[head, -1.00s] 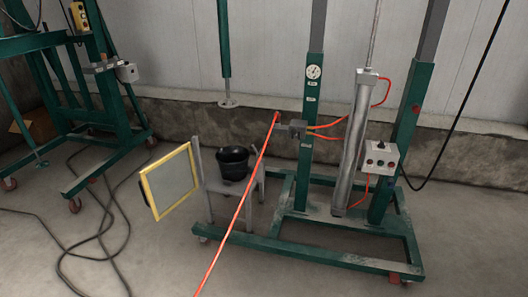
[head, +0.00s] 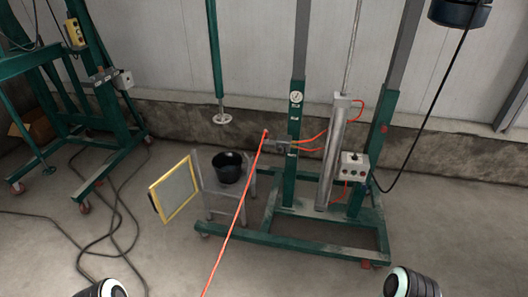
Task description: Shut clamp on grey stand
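A small grey stand (head: 213,187) stands on the floor left of the green wheeled frame, with a black bucket (head: 228,167) on it. No clamp can be clearly made out on the stand at this distance. A small grey fitting (head: 277,146) sticks out left from the green frame's post, with the orange hose at it; I cannot tell whether it is a clamp or whether it is open. Neither of my grippers is in view; only rounded parts of my arms show at the bottom edge.
The green wheeled frame (head: 290,240) carries a grey cylinder (head: 328,165) and a control box (head: 354,166). A yellow-edged panel (head: 175,190) leans by the stand. An orange hose (head: 232,225) slants across the front. Dark cables (head: 115,215) lie left. Floor at right is clear.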

